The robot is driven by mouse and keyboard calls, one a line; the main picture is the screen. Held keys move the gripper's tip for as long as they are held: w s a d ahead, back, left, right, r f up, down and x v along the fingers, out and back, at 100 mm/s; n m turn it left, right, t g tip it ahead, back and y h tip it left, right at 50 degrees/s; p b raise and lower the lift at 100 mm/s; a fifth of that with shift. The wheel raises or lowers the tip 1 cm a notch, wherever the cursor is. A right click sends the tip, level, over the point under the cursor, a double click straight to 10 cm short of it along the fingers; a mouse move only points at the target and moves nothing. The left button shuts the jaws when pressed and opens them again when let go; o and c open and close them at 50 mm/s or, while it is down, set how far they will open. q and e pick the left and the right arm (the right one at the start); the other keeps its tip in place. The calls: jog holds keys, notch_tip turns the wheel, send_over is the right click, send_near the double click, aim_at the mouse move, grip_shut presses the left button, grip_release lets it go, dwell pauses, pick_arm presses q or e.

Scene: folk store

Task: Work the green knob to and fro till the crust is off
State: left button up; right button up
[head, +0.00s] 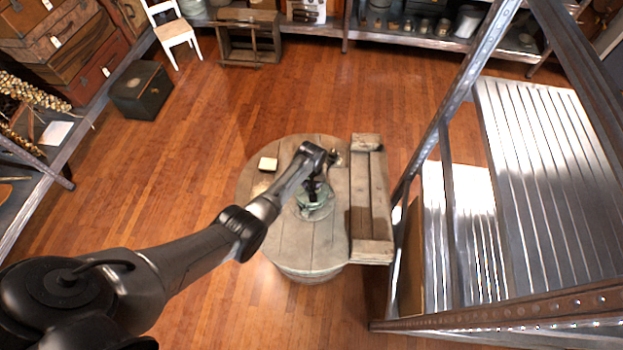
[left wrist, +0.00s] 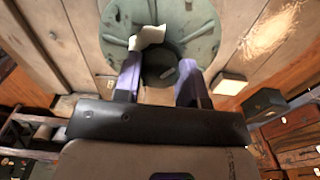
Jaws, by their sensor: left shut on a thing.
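A pale green round metal piece (head: 315,207) lies on the barrel-like round wooden table (head: 268,220). In the left wrist view its green disc (left wrist: 118,22) has a dark green knob (left wrist: 162,72) standing at its near side. My left gripper (head: 314,190) comes down over it. In the left wrist view the two purplish fingers of my left gripper (left wrist: 159,82) lie on either side of the knob, shut on it. A small whitish patch (left wrist: 148,37) sits on the disc beside the knob; I cannot tell whether it is crust. My right gripper is not in view.
A small pale block (head: 268,164) lies on the table's left side. A wooden plank frame (head: 371,195) stands along the table's right edge. A tall metal shelf (head: 450,190) rises close on the right. Floor to the left is open, with a dark box (head: 141,90) further off.

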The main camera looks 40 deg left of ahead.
pick_arm(q)
jog(key=n+p, duration=0.1)
jog(key=n, duration=0.2)
jog(key=shift+r+n+p, duration=0.1)
jog(key=shift+n+p, duration=0.25)
jog(key=shift+n, duration=0.05)
jog(key=n+p, duration=0.1)
jog(key=n, duration=0.7)
jog(key=shift+p, duration=0.3)
jog(key=n, duration=0.4)
jog(key=shift+n, duration=0.4)
jog(key=o, duration=0.9)
